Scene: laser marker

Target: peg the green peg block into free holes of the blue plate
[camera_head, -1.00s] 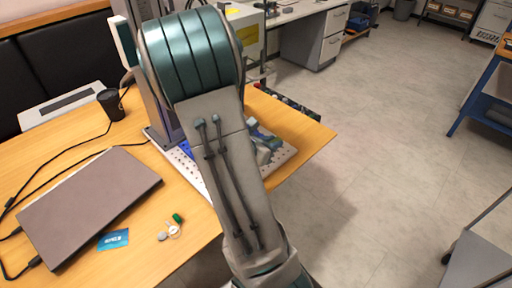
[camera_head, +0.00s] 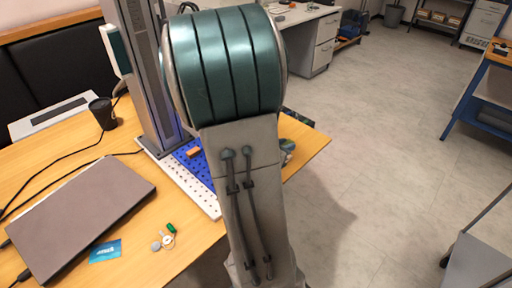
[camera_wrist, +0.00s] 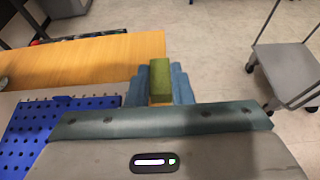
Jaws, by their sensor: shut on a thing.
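My gripper (camera_wrist: 160,88) shows in the wrist view with its blue fingers shut on the green peg block (camera_wrist: 160,72). The block stands up between the fingertips, at the right end of the wooden table. The blue plate (camera_wrist: 40,125) with rows of holes lies to the left and below in the wrist view. In the head view the blue plate (camera_head: 188,160) is partly hidden by my arm, and an orange block (camera_head: 194,152) sits on it. My gripper and the green block are hidden behind my arm there.
The plate lies on a white perforated base (camera_head: 205,197), with a grey machine column (camera_head: 148,75) beside it. A laptop (camera_head: 82,215), a black cup (camera_head: 103,112) and a small green-capped item (camera_head: 171,229) lie on the table. A grey cart (camera_wrist: 285,70) stands at right.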

